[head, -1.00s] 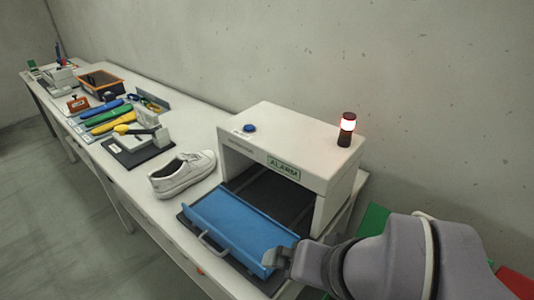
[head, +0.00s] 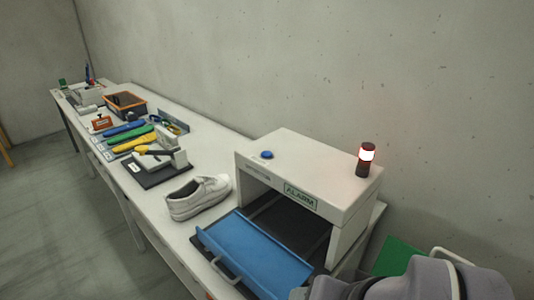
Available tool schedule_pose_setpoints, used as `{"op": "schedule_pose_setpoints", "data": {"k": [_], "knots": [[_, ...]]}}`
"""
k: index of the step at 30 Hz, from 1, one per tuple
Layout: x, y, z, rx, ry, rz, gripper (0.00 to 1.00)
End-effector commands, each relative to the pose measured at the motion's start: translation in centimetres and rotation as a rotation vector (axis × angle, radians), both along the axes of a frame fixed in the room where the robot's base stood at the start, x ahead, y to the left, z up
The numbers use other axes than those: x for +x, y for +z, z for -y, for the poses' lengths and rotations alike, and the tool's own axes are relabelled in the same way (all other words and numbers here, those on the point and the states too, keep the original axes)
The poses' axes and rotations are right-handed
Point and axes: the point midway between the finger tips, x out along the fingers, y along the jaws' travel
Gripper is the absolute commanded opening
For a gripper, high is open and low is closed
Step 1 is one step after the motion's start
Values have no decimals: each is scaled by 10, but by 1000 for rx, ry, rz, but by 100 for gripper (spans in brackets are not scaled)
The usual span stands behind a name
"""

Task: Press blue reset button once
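The blue reset button (head: 267,155) is a small round button on the top left of a white box-shaped machine (head: 316,170). The front of the machine carries a green sign reading ALARM (head: 300,196). A lamp (head: 366,158) on its top right glows red and white. My arm is at the bottom right, low in front of the machine and well away from the button. My gripper's fingertips are not clearly visible; only a small part of its end shows at the bottom edge, by the blue tray.
A blue tray (head: 254,254) with a handle sits at the machine's opening. A white shoe (head: 198,196) stands left of it on the long white table (head: 150,203). Tools and an orange-rimmed bin (head: 125,104) lie farther along. A green object (head: 398,256) is beside my arm.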

Motion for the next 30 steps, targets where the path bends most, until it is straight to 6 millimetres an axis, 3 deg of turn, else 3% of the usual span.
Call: {"op": "schedule_pose_setpoints", "data": {"k": [1, 8, 9, 30], "knots": [[0, 0, 0, 0, 0, 0, 47], [0, 0, 0, 0, 0, 0, 2], [0, 0, 0, 0, 0, 0, 0], [0, 0, 0, 0, 0, 0, 0]]}}
